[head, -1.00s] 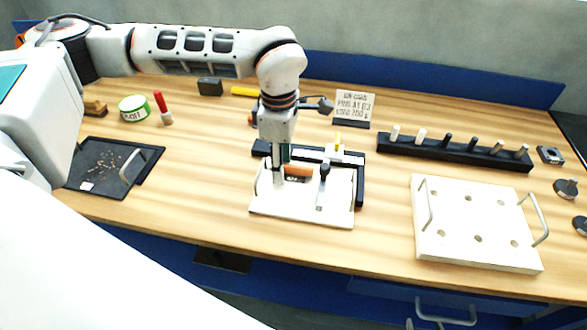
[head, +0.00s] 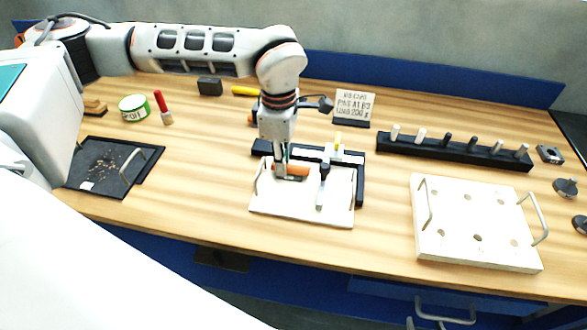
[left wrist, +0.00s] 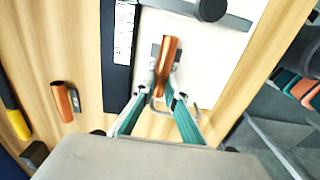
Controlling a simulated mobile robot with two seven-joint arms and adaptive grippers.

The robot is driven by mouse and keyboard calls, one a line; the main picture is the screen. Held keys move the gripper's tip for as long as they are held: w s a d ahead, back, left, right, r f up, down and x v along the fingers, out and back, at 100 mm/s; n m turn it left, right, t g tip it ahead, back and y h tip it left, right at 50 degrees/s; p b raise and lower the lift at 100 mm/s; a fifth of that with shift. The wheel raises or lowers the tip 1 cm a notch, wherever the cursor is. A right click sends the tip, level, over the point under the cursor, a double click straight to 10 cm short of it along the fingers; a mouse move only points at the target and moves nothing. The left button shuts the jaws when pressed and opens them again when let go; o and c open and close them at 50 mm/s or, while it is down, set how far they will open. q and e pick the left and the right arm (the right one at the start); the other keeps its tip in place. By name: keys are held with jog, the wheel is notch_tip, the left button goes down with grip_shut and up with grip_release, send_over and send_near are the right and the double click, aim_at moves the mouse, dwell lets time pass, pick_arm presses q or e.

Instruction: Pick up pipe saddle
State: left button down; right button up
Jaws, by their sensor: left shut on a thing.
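The pipe saddle, seemingly the copper-orange half-round piece (head: 291,170), is at the white fixture plate (head: 285,207). In the left wrist view the copper piece (left wrist: 167,60) lies lengthwise ahead of the fingers, its near end between the tips. A grey block shows beside it. My left gripper (head: 280,167) points down over the plate and is shut on this piece; it also shows in the left wrist view (left wrist: 163,97). I cannot tell whether the piece is clear of the plate. My right gripper is not in view.
A second copper piece (left wrist: 63,100) lies on the wood nearby. A black pin rack (head: 455,150) and holed white board (head: 475,245) are right; a dark tray (head: 88,190) is left.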

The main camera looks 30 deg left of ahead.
dwell(0.8)
pick_arm(q)
notch_tip(320, 180, up, 20)
dwell(0.5)
jog(key=shift+f, duration=0.15)
jog(key=b, duration=0.6)
send_over(288, 165)
jog(key=shift+a+f, duration=0.1)
jog(key=shift+f, duration=6.95)
jog(key=shift+f+b, duration=0.35)
jog(key=shift+f, duration=0.7)
jog(key=shift+d+f+b, duration=0.2)
jog(key=shift+f+b, duration=0.25)
jog(key=shift+f, duration=1.25)
